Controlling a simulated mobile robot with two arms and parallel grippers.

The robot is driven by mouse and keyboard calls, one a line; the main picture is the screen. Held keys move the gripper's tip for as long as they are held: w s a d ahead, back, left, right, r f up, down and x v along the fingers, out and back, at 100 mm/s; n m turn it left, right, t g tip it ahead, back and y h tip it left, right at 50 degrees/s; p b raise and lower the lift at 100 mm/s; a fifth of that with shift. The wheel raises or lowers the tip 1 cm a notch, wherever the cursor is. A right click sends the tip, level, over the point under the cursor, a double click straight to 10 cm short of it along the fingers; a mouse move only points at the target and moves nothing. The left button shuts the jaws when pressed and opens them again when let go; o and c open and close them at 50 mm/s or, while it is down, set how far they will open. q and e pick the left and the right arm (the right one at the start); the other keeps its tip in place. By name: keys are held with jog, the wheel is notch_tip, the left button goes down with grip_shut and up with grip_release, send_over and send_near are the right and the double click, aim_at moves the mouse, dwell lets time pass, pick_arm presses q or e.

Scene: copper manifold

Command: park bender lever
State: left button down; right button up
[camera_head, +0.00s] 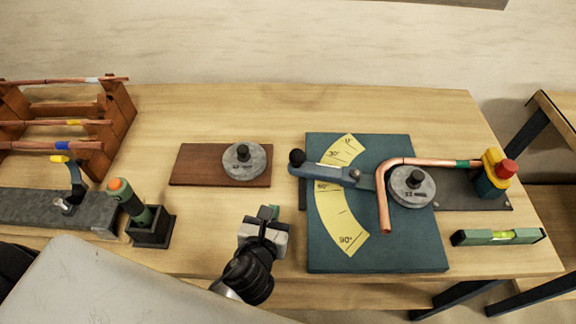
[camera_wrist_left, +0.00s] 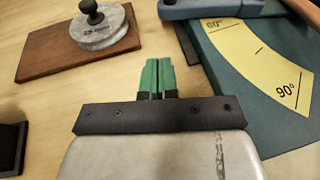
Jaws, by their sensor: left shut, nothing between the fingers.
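The bender lever (camera_head: 334,175) is a blue bar with a black ball knob (camera_head: 297,157) at its left end. It lies across the yellow angle scale (camera_head: 340,205) on the teal bender plate (camera_head: 380,258), near the 60° mark. Part of the lever also shows at the top of the left wrist view (camera_wrist_left: 215,8). A bent copper pipe (camera_head: 430,162) runs around the grey round former (camera_head: 411,187). My left gripper (camera_head: 268,214) is shut and empty, left of the plate and nearer the front edge than the knob. Its green fingertips (camera_wrist_left: 157,77) are together. My right gripper is out of view.
A second grey disc (camera_head: 245,161) sits on a brown board (camera_head: 190,165). A green spirit level (camera_head: 498,237) lies at the right, near a yellow clamp with a red knob (camera_head: 508,168). A holder with an orange-topped tool (camera_head: 152,228) and a pipe rack (camera_head: 120,105) stand left.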

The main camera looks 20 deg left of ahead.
aim_at(287, 170)
pick_arm(q)
jog(key=shift+w, duration=0.5)
jog(key=p+x, duration=0.1)
jog(key=x, duration=0.8)
jog(key=shift+w+r+p, duration=0.1)
jog(key=shift+w+p, duration=0.3)
jog(key=shift+w, duration=0.05)
jog(key=shift+w+a, duration=0.15)
jog(key=shift+w, duration=0.8)
